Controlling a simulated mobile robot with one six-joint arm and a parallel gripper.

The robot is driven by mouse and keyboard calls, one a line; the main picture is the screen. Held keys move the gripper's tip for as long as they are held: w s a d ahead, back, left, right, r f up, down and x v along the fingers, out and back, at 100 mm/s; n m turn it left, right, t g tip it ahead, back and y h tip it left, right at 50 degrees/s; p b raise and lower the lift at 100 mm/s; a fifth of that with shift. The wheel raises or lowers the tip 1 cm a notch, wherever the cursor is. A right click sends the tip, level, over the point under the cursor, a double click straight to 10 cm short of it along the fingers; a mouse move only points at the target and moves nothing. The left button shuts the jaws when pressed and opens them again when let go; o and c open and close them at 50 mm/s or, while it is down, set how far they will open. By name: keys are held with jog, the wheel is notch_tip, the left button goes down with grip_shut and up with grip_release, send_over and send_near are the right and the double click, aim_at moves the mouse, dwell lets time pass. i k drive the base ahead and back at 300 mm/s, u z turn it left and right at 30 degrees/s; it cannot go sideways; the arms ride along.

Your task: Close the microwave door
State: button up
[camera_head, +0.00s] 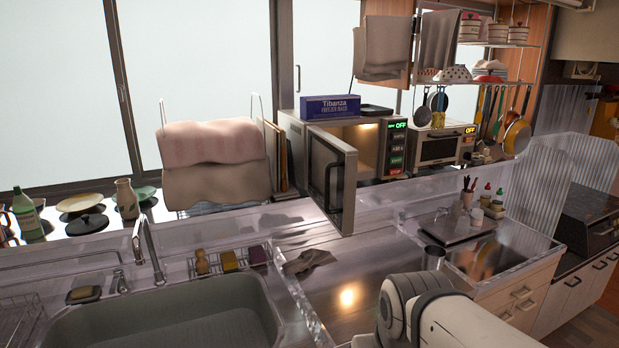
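The microwave (318,117) stands on the back ledge, left of a second, smaller oven. Its door (332,180) is swung open toward me, hinged at the left side, and stands out over the steel counter. The lit cavity (362,146) shows to the right of the door. The control panel (396,148) at the right of the cavity reads OFF in green. My white arm shows at the bottom right, low over the counter front, apart from the door. My gripper is not in view.
A blue box (330,107) and a dark lid lie on the microwave. A toaster oven (440,145) stands to its right. A towel rack (215,160) stands left of it. The sink (170,318) is front left. A dark cloth (309,260) lies on the mostly clear steel counter (365,275).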

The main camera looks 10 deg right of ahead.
aim_at(331, 164)
jog(key=i, duration=0.9)
jog(key=u, duration=0.05)
jog(key=k, duration=0.5)
jog(key=u, duration=0.2)
jog(key=i, duration=0.35)
jog(key=u, duration=0.25)
